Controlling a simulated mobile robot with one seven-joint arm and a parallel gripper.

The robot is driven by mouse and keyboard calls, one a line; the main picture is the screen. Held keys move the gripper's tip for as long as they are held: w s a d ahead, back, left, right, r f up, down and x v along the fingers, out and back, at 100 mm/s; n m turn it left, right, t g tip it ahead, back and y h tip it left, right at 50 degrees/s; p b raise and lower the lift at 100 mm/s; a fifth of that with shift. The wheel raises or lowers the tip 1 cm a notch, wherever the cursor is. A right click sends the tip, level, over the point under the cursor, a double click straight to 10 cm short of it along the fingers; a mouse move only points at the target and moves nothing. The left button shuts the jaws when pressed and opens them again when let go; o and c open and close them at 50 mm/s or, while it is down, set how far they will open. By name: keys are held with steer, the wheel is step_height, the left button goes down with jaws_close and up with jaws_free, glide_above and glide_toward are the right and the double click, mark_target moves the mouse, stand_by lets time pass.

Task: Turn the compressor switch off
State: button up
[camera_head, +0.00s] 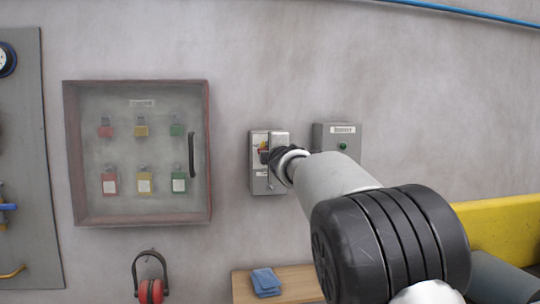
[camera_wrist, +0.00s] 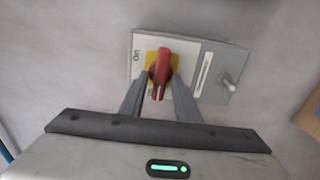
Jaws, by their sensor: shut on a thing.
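The switch box (camera_head: 257,183) is a grey wall box; it also shows in the wrist view (camera_wrist: 187,45). It carries a red rotary handle (camera_wrist: 161,68) on a yellow plate (camera_wrist: 151,58). "On" is printed beside the plate. In the wrist view the handle points down the picture, between my fingers. My gripper (camera_wrist: 159,87) is shut on the red handle, one finger on each side. In the head view my gripper (camera_head: 270,156) is at the box front and hides much of the handle.
The switch box also has a pale label strip (camera_wrist: 204,74) and a small metal toggle (camera_wrist: 230,80). A grey box with a green button (camera_head: 343,146) is to the right. A glazed lockout cabinet (camera_head: 137,222) hangs left. Red ear defenders (camera_head: 150,290) and a wooden bench (camera_head: 300,285) are below.

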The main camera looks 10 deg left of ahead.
stand_by(0.5)
steer(key=o, duration=0.7)
